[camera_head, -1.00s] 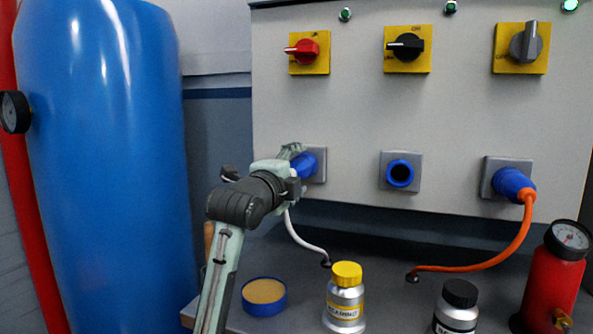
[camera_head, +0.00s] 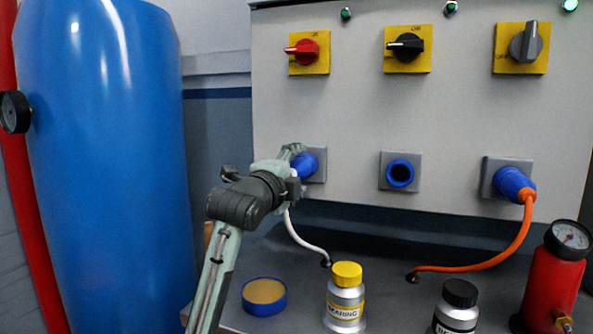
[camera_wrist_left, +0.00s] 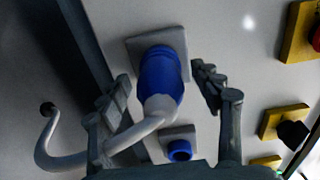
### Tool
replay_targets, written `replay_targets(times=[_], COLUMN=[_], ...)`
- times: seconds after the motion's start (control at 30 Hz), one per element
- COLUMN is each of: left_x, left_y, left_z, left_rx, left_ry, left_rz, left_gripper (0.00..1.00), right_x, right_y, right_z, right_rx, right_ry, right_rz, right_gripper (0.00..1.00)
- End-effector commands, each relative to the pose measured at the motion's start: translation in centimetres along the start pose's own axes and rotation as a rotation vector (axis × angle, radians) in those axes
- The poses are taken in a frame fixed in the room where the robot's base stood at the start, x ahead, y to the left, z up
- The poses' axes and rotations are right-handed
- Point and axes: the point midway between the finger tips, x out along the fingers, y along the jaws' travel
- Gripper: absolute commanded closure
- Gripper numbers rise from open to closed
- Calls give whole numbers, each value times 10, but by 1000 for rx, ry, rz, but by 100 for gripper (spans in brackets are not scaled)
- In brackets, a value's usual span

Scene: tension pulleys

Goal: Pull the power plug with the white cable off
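The blue plug (camera_head: 306,166) with the white cable (camera_head: 297,238) sits in the left socket of the grey panel. In the left wrist view the blue plug (camera_wrist_left: 161,80) is upright in its square socket plate, and its white cable (camera_wrist_left: 128,137) curves away to the left. My left gripper (camera_head: 293,153) is at the plug in the head view, partly hiding it. In the left wrist view the left gripper (camera_wrist_left: 162,82) is open, with one finger on each side of the plug and visible gaps. My right gripper is in neither view.
An empty blue socket (camera_head: 400,173) is in the middle, and a blue plug with an orange cable (camera_head: 514,184) is at right. A yellow-capped bottle (camera_head: 345,300), a black-capped bottle (camera_head: 457,308), a round blue tin (camera_head: 264,296) and a red cylinder (camera_head: 553,283) stand below. A blue tank (camera_head: 105,160) is left.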

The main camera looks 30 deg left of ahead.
Motion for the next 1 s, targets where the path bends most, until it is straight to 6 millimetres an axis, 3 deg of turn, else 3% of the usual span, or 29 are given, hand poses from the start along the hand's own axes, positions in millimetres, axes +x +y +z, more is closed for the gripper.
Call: replay_targets(times=[0.07,0.5,1.0], left_x=[0,0,-15], left_y=[0,0,-1], left_z=[0,0,1], left_rx=[0,0,0], left_ry=[0,-1,-1], left_rz=[0,0,-2], left_gripper=[47,100,100], right_x=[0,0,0], right_y=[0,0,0], right_z=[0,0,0], right_rx=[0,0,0], right_ry=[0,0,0], right_rz=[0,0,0], right_gripper=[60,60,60])
